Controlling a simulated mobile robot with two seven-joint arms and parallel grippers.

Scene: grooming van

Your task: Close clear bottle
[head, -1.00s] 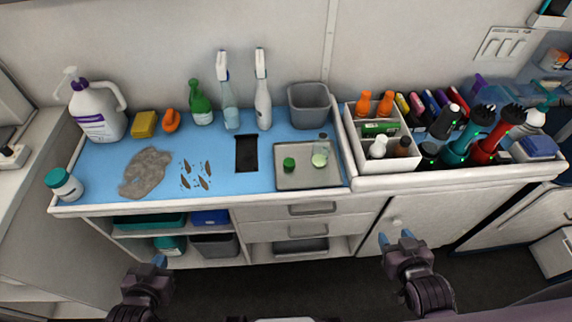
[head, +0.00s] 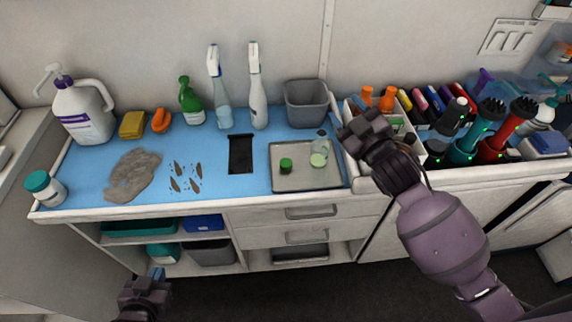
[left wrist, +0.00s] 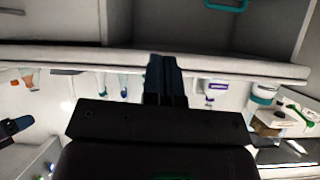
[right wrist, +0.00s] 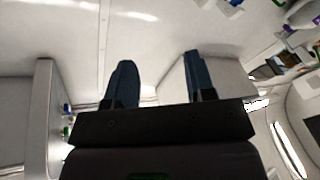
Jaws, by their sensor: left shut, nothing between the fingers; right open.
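A small clear bottle (head: 319,157) with pale green contents stands on a metal tray (head: 300,182) on the blue counter mat. A green cap (head: 286,165) lies on the tray to the left of the bottle, apart from it. My right gripper (head: 364,134) is up to the right of the bottle, in front of the white organiser; its fingers are hard to see there. In the right wrist view the right gripper (right wrist: 160,82) is open and empty. My left gripper (head: 157,274) is low in front of the counter, shut and empty, as the left wrist view (left wrist: 166,80) shows.
A grey bin (head: 306,103) stands behind the tray. Two spray bottles (head: 220,100) (head: 258,100) and a green bottle (head: 190,103) stand along the back. A white organiser (head: 425,152) with bottles and clippers is at right. A black mat (head: 241,154) lies left of the tray.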

